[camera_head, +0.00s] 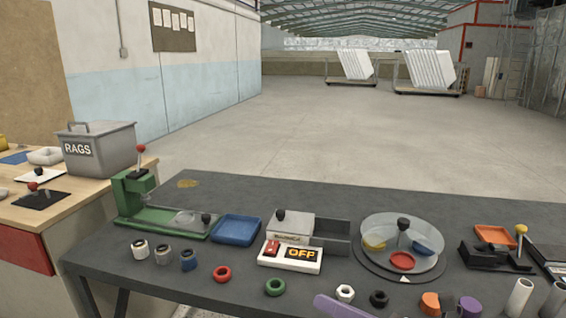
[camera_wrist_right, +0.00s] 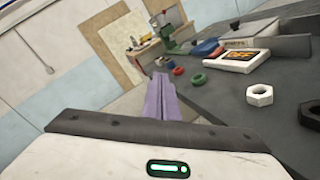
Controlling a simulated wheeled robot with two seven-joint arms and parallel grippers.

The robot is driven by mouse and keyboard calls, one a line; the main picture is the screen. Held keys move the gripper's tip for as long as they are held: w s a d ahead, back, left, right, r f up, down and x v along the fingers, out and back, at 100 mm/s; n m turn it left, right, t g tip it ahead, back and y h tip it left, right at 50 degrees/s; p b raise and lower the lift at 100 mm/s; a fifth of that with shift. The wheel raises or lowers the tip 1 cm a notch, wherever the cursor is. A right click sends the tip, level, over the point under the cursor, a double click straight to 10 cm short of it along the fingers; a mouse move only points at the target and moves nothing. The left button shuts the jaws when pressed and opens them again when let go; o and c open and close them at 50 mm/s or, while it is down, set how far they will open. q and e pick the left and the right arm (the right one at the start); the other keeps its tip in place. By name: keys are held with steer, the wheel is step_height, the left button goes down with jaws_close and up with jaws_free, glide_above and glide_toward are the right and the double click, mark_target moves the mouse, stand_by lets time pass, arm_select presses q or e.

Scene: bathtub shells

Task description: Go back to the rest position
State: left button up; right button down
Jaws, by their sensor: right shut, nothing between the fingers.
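My right gripper (camera_head: 328,301) shows only as purple fingers at the bottom edge in the head view, over the front of the dark table (camera_head: 205,268). In the right wrist view its purple fingers (camera_wrist_right: 161,98) are pressed together with nothing between them. They point past the table's edge, apart from the things on it. A white hex nut (camera_head: 345,293) lies on the table just right of the fingers; it also shows in the wrist view (camera_wrist_right: 260,95). My left gripper is not in view.
A green ring (camera_head: 275,287), a red ring (camera_head: 222,273) and a black nut (camera_head: 378,299) lie nearby. Behind stand a white OFF switch box (camera_head: 290,258), a blue tray (camera_head: 236,230), a green press (camera_head: 133,200) and a round turntable (camera_head: 420,262).

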steer(key=s+d+f+m+t+h, duration=0.3)
steer(key=f+m+h, duration=0.3)
steer(key=m, duration=0.7)
steer(key=s+d+f+m+t+h, duration=0.2)
steer(key=s+d+f+m+h, duration=0.15)
steer(key=f+m, duration=0.7)
steer(key=s+f+m+g+h, duration=0.3)
steer(key=s+f+m+g, duration=0.3)
steer(key=s+f+m, duration=0.7)
steer(key=s+d+m, duration=0.1)
steer(key=s, duration=0.2)
steer(key=shift+f, duration=0.3)
